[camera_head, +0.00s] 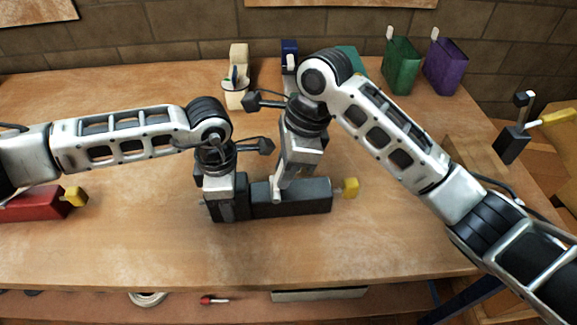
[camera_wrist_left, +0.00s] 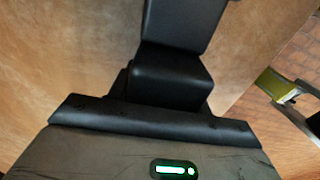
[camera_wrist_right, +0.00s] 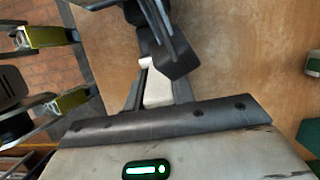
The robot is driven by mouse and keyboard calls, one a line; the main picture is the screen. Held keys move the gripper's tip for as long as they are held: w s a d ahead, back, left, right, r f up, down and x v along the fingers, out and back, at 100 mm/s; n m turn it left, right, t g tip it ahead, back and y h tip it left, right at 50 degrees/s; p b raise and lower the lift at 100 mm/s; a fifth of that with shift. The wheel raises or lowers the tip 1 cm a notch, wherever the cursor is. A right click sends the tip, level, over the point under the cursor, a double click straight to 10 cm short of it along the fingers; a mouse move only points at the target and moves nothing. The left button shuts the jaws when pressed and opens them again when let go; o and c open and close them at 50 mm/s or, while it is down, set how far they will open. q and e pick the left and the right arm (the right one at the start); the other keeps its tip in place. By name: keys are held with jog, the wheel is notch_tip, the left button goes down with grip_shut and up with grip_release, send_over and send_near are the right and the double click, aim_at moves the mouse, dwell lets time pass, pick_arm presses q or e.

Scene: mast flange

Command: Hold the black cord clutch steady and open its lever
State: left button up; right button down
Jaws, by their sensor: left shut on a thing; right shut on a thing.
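The black cord clutch (camera_head: 305,197) lies on the wooden bench, with a yellow end (camera_head: 350,187) pointing right. Its pale lever (camera_head: 277,190) stands roughly upright from the body. My left gripper (camera_head: 226,207) is shut on the left part of the clutch body; in the left wrist view the black clutch (camera_wrist_left: 172,80) sits between its fingers, which are mostly hidden. My right gripper (camera_head: 284,180) is above the clutch, shut on the lever. The right wrist view shows the pale lever (camera_wrist_right: 158,90) between the fingers. How far the lever is turned is hard to tell.
A red clutch (camera_head: 35,205) lies at the left, partly behind my left arm. A cream clutch (camera_head: 236,90), a blue one (camera_head: 290,48), a green block (camera_head: 402,68) and a purple block (camera_head: 444,66) stand at the back. The bench front is clear.

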jog(key=shift+a, duration=0.1)
dwell(0.4)
jog(key=c, duration=1.2)
grip_release()
jog(key=shift+o, duration=0.2)
jog(key=shift+r, duration=0.1)
jog(key=v, duration=1.1)
jog(key=shift+r, duration=0.45)
